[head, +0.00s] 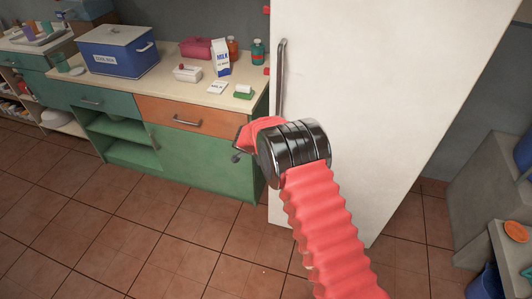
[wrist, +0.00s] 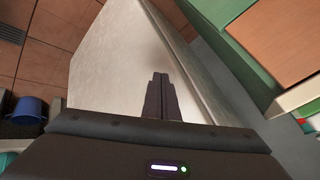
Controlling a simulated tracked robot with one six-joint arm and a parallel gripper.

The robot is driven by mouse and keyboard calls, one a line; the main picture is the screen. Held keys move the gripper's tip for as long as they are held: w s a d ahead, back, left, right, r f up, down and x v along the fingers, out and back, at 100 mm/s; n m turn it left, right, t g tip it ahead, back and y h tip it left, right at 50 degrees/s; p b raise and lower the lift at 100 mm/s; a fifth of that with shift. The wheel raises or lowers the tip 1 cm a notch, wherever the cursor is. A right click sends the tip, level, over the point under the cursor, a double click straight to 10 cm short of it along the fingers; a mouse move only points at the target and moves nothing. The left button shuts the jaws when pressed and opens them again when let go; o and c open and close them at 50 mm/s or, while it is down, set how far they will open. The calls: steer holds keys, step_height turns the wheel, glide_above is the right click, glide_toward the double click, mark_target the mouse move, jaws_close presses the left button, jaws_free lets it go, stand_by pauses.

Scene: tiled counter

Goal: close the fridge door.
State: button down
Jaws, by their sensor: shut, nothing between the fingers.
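The fridge is tall and white, and its door (head: 375,90) fills the right middle of the head view. A long metal handle (head: 281,75) runs upright near the door's left edge. In the wrist view a broad pale panel of the fridge (wrist: 115,60) lies ahead, with a narrower pale face along its right edge. I cannot tell how far the door stands from the fridge body. My gripper (wrist: 161,76) is shut and empty, with its fingers pointing at the pale panel. I cannot tell whether they touch it. In the head view my wrist hides the door's lower left part.
A green and orange counter (head: 190,115) stands left of the fridge, holding a blue cooler (head: 117,50), a milk carton (head: 221,57) and small items. A grey shelf unit (head: 490,190) stands at the right. Tiled floor (head: 130,235) is open in front of the counter.

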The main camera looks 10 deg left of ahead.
steer(key=a+v, duration=0.2)
steer(key=v, duration=0.9)
steer(key=shift+w+a, duration=0.15)
steer(key=shift+a, duration=0.1)
